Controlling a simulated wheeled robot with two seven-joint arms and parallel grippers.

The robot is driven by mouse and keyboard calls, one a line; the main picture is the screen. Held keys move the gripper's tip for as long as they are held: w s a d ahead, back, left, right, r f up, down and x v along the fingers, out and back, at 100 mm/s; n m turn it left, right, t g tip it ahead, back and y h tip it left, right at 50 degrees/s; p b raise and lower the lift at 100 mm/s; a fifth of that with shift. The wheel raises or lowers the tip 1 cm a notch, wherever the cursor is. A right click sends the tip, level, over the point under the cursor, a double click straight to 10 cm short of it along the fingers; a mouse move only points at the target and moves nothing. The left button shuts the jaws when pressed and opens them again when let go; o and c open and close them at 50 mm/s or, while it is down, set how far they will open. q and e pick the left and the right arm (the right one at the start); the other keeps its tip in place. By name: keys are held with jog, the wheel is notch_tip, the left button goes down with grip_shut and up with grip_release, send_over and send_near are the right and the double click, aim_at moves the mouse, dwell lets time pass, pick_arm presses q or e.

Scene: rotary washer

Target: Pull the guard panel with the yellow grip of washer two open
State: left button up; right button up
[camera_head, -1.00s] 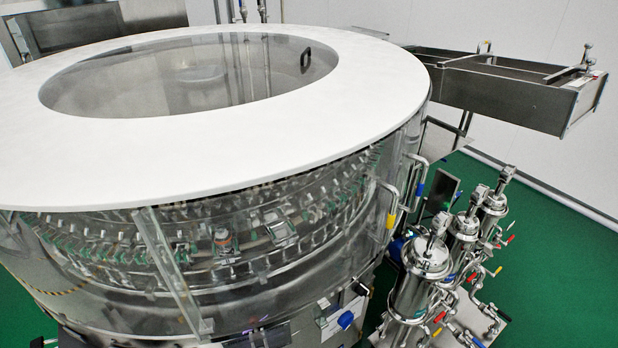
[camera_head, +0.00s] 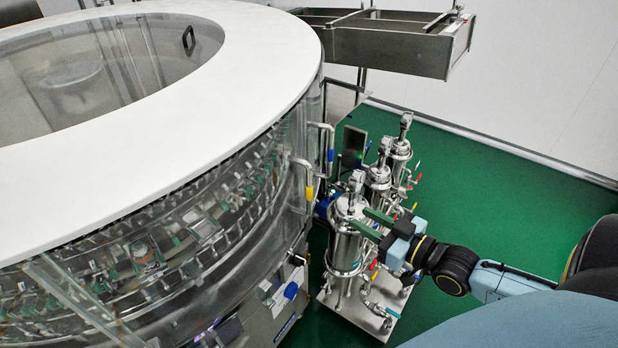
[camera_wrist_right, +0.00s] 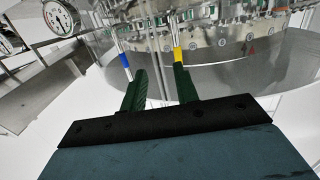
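The washer (camera_head: 235,95) has a white ring top and clear curved guard panels. The yellow grip (camera_head: 309,194) is the lower part of a bent metal handle on the guard panel (camera_head: 285,215) at the washer's right side. The panel looks shut. My right gripper (camera_head: 362,220) is open and empty, to the right of the yellow grip and apart from it, in front of the steel filter housings. In the right wrist view, the yellow grip (camera_wrist_right: 178,56) appears just beyond the right finger's tip. My left gripper is not in view.
A second handle with a blue grip (camera_head: 331,155) stands just behind the yellow one. Steel filter housings (camera_head: 347,245) with valves stand beside the washer, close to my right gripper. A steel chute (camera_head: 390,45) juts out behind. Green floor (camera_head: 500,200) is clear at right.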

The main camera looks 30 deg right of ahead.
jog(key=y, duration=0.1)
send_near(311, 183)
jog(key=s+d+f, duration=0.1)
jog(key=s, duration=0.1)
jog(key=shift+n+t, duration=0.3)
jog(key=shift+t, duration=0.1)
jog(key=x, duration=1.3)
jog(key=shift+a+r, duration=0.1)
jog(key=shift+r, duration=0.05)
jog(key=shift+s, duration=0.1)
jog(key=shift+c, duration=0.2)
grip_shut()
